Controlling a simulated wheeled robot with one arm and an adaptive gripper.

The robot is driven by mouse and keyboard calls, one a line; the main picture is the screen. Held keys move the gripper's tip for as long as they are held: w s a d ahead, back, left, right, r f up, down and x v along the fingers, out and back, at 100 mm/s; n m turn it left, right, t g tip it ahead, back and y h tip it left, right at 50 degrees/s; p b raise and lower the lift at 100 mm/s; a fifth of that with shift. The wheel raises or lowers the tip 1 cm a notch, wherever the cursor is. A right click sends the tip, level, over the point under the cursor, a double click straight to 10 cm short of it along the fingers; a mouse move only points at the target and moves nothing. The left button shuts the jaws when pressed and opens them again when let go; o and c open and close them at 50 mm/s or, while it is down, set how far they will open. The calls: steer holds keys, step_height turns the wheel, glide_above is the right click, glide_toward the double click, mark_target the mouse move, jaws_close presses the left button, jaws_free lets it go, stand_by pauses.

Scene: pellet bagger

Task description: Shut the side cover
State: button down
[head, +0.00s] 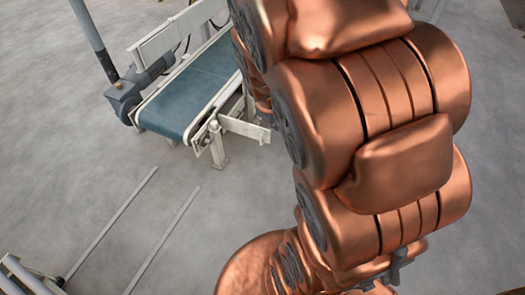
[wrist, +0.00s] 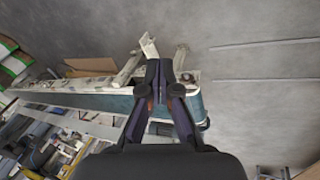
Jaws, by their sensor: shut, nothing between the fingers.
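I cannot make out the side cover for certain in either view. My gripper (wrist: 159,68) is shut and empty in the wrist view. In that picture its fingertips lie over the end of the conveyor (wrist: 192,103); how far above it they are, I cannot tell. The conveyor, with a blue belt (head: 195,87) and a pale frame, also stands at the upper left of the head view. There my copper arm covers the right half and hides what is behind it. My gripper is not visible in the head view.
A grey motor (head: 123,98) sits at the conveyor's left side. Thin pale rails (head: 160,240) lie on the floor. A metal frame (head: 25,275) stands at the lower left. Machinery (wrist: 50,145) fills the wrist view's lower left. Grey floor (wrist: 265,110) is open at its right.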

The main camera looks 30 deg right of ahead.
steer(key=w+d+f+n+t+b, duration=0.2)
steer(key=w+d+f+n+b, duration=0.25)
steer(key=f, duration=0.45)
steer(key=w+d+f+n+t+h+b, duration=0.1)
steer(key=w+d+f+t+b, duration=0.15)
steer(key=w+d+f, duration=0.4)
steer(key=w+d+f+n+t+b, duration=0.1)
steer(key=w+d+f+n+b, duration=0.25)
steer(key=d+f, duration=0.45)
steer(key=a+f+n+t+y+b, duration=0.1)
steer(key=a+f+n+t+b, duration=0.2)
steer(key=f, duration=0.5)
steer(key=a+f+n+t+y+b, duration=0.1)
steer(key=a+f+t+y+b, duration=0.25)
steer(key=f, duration=0.55)
steer(key=a+f+n+t+h+b, duration=0.1)
steer(key=a+f+n+t+b, duration=0.1)
steer(key=f+t+b, duration=0.35)
steer(key=w+d+f+g+b, duration=0.1)
steer(key=w, duration=0.5)
steer(key=w+d+f+g+b, duration=0.1)
steer(key=w+d, duration=0.1)
steer(key=w, duration=0.4)
steer(key=shift+w+f+b, duration=0.15)
steer(key=shift+f+b, duration=0.1)
steer(key=shift+b, duration=0.05)
steer(key=shift+y, duration=0.35)
